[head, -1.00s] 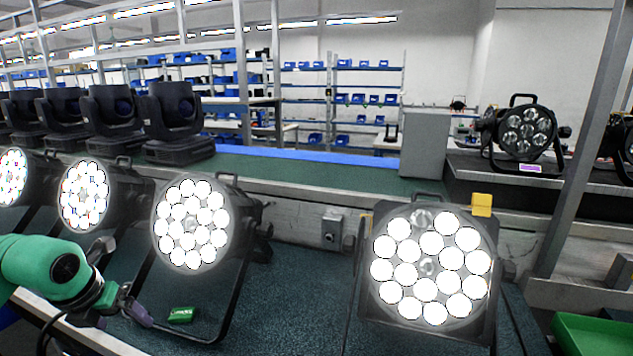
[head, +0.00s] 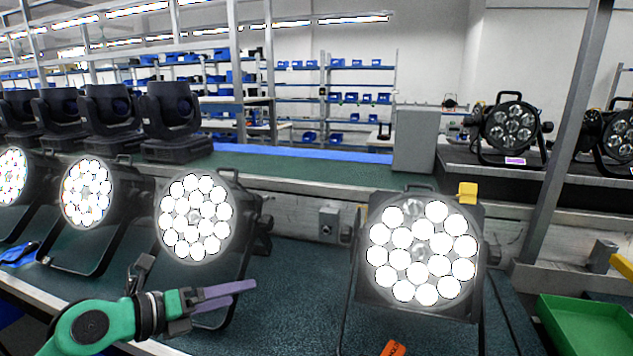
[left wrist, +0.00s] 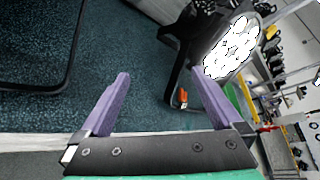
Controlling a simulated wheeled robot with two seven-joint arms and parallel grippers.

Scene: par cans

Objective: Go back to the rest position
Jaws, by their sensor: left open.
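My left gripper (head: 226,295) is in the lower left of the head view, with purple fingers pointing right, in front of a lit par can. In the left wrist view the left gripper (left wrist: 160,105) has its fingers wide apart, with nothing between them but dark bench top. The lit par can (head: 195,216) stands on its bracket behind the gripper. Another lit par can (head: 420,252) stands farther right, with a yellow tag (head: 468,193) on its top corner. My right gripper does not show.
A green tray (head: 585,325) is at the lower right. More lit par cans (head: 86,193) stand at the left. A metal post (head: 560,150) rises at the right. Bench between the two nearer cans is clear.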

